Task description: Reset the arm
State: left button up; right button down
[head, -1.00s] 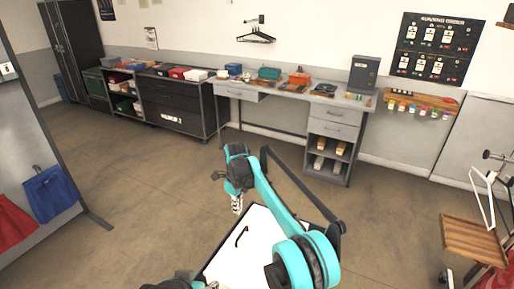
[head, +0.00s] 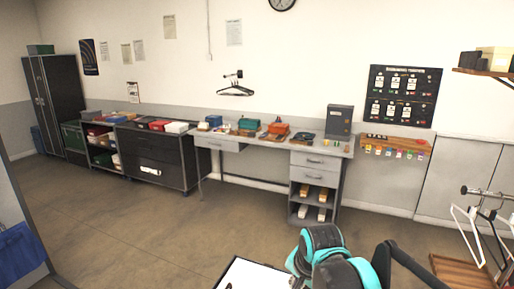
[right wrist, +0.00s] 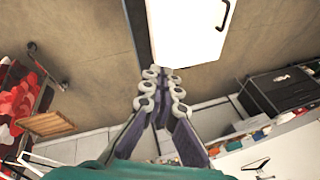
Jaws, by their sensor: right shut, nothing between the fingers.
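My right arm, teal and black, shows at the bottom of the head view, right of centre, with its joints bunched together. Its gripper cannot be made out there. In the right wrist view my right gripper (right wrist: 160,76) is shut with its pale fingertips close together and nothing between them. Its tips appear in front of the lower edge of a white panel (right wrist: 187,35) with a dark handle, with no clear contact. A white panel also shows at the bottom of the head view (head: 250,274). My left gripper is not in view.
A grey workbench (head: 268,146) with boxes and tools stands along the back wall, beside a dark drawer cabinet (head: 150,155). A rail with white hangers (head: 478,235) and a wooden shelf are at the right. Brown floor (head: 150,230) lies open in the middle.

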jog(key=s+d+f+n+t, duration=0.1)
jog(key=s+d+f+n, duration=0.1)
jog(key=s, duration=0.3)
jog(key=s+d+f+n+b, duration=0.1)
jog(key=s+d+f+n, duration=0.2)
jog(key=s+f, duration=0.1)
jog(key=s+d+f+n+t, duration=0.1)
jog(key=s+d+f+n, duration=0.1)
jog(key=s, duration=0.4)
jog(key=shift+d+f+n+t+h, duration=0.3)
jog(key=shift+d+f+n+h, duration=0.1)
jog(key=shift+f+n, duration=0.3)
